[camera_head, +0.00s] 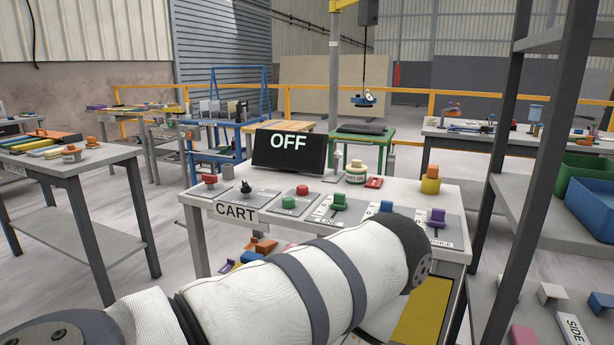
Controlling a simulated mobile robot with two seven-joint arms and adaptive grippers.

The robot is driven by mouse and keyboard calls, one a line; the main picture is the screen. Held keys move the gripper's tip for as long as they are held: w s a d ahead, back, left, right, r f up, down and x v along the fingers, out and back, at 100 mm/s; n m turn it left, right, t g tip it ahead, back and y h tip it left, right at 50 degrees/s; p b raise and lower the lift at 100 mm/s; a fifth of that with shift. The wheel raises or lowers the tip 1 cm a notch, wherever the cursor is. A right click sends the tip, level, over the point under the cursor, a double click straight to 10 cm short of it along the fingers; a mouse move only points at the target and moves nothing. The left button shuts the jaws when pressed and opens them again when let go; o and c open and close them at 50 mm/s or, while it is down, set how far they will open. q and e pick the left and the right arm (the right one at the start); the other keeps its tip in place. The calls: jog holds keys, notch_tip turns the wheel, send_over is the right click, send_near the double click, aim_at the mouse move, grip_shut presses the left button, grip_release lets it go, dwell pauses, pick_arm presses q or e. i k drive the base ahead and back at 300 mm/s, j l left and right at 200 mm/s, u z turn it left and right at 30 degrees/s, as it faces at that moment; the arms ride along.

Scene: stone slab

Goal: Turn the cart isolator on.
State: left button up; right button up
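A grey worktable (400,185) carries a row of control plates. A "CART" label (236,211) is on its front edge at the left, below a plate with a black rotary knob (246,187); the writing on that plate is too small to read. A dark display (289,151) behind reads "OFF". My white arm crosses the foreground from the lower left, in front of the table, covering part of its front. Neither gripper shows.
Left to right, the table also holds a red button (211,181), green (288,202) and red push buttons, a green lever (339,201), a blue lever (386,206) and a purple lever (436,217). A dark shelf frame (528,130) stands close at right.

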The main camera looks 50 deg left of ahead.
aim_at(209, 180)
jog(key=u, duration=2.35)
